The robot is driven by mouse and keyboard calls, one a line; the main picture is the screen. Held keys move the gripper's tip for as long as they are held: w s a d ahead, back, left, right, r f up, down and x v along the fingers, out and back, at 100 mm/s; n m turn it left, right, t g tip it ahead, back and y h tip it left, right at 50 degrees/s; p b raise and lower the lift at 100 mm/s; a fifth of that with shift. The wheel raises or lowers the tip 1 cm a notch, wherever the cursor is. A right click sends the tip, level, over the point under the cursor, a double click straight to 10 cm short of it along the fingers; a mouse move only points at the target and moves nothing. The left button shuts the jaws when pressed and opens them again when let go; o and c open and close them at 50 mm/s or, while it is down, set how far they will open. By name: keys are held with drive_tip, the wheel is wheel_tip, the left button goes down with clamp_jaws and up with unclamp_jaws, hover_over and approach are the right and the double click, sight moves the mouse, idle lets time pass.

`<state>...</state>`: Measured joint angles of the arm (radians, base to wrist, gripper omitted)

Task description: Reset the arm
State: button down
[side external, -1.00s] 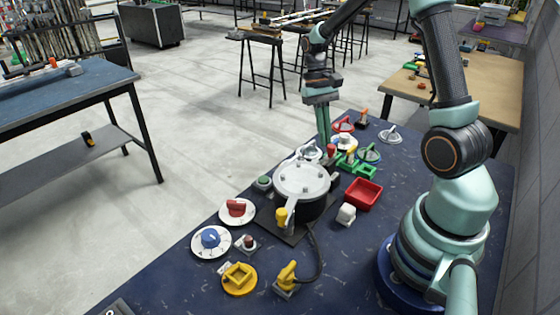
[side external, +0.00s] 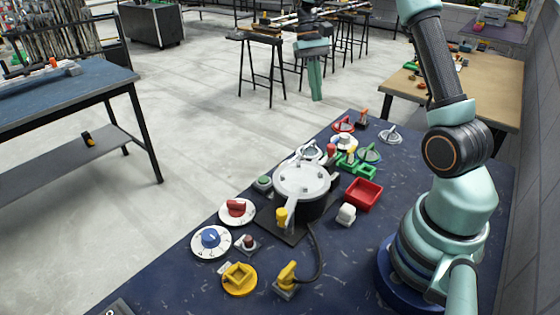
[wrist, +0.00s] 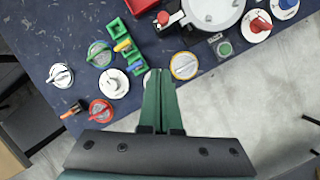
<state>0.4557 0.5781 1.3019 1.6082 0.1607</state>
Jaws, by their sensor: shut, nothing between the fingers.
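My gripper (side external: 315,80) is shut and empty. In the side external view it is raised well above the dark blue table (side external: 345,260), near the table's far end, with its green fingers pointing down. In the wrist view the shut fingers (wrist: 160,85) point toward the table edge, and the table's small devices lie below them. The fingers hide part of a pale dial in that view. Nothing touches the gripper.
A round silver pot-like device (side external: 302,178) stands mid-table. The air around my gripper is clear.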

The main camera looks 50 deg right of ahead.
drive_tip(key=s+a+r+n+t+h, duration=0.2)
drive_tip(key=s+a+r+n+t, duration=0.15)
drive_tip(key=a+r, duration=0.5)
drive_tip(key=s+a+f+n+t, duration=0.3)
drive_tip(key=s+a+t, duration=0.2)
drive_tip(key=a, duration=0.5)
drive_tip(key=shift+s+t, duration=0.35)
drive_tip(key=shift+s, duration=0.15)
